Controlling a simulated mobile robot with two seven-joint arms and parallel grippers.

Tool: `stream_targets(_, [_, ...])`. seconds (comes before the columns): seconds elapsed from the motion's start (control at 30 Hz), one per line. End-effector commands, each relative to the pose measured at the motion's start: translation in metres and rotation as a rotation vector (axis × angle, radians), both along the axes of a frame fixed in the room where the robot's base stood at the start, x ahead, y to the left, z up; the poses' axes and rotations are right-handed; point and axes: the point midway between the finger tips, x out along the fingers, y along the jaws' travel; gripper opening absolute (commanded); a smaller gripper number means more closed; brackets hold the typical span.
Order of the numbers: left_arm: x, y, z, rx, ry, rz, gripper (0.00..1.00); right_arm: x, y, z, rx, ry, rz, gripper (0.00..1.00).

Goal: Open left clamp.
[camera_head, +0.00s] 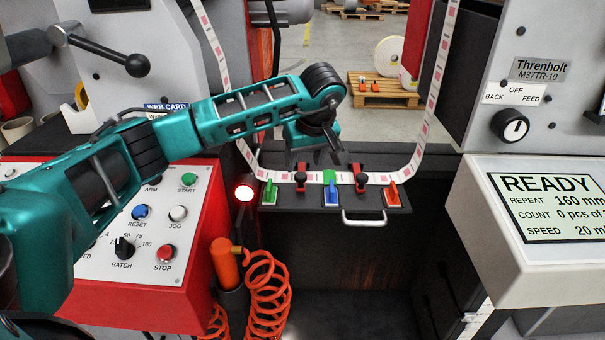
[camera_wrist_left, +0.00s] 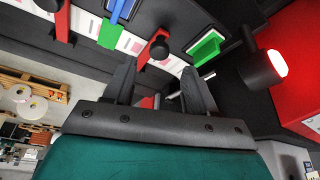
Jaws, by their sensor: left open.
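The left clamp (camera_head: 300,181), a red lever with a black knob, stands at the label strip on the dark splice table (camera_head: 290,203). In the left wrist view, its black knob (camera_wrist_left: 158,48) appears just beyond and between my fingertips. Its red arm partly shows between the fingers. A similar right clamp (camera_head: 361,181) stands farther right. My left gripper (camera_head: 325,156) is open and empty, pointing down above the table, behind and slightly right of the left clamp. It also shows in the left wrist view (camera_wrist_left: 158,75). Contact with the clamp cannot be made out. My right gripper is out of view.
The label strip (camera_head: 432,108) runs down and across the table. Green (camera_head: 269,191), blue (camera_head: 330,191) and orange (camera_head: 394,193) levers stand along the front edge, above a metal handle (camera_head: 363,222). A lit red lamp (camera_head: 244,192) and orange coiled hose (camera_head: 266,290) are at left.

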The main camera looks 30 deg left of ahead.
Motion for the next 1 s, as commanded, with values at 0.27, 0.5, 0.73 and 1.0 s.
stream_targets(0.27, [0.01,0.013,-0.041,-0.001,0.0,0.001,0.56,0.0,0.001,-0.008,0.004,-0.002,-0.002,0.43])
stream_targets(0.5, [0.012,0.016,-0.049,-0.002,-0.001,-0.001,0.56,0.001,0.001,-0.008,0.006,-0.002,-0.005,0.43])
stream_targets(0.73, [0.012,0.015,-0.049,-0.002,-0.001,-0.001,0.52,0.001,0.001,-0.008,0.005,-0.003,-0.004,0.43])
stream_targets(1.0, [0.012,0.015,-0.048,-0.002,-0.001,-0.001,0.26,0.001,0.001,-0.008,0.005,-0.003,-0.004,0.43])
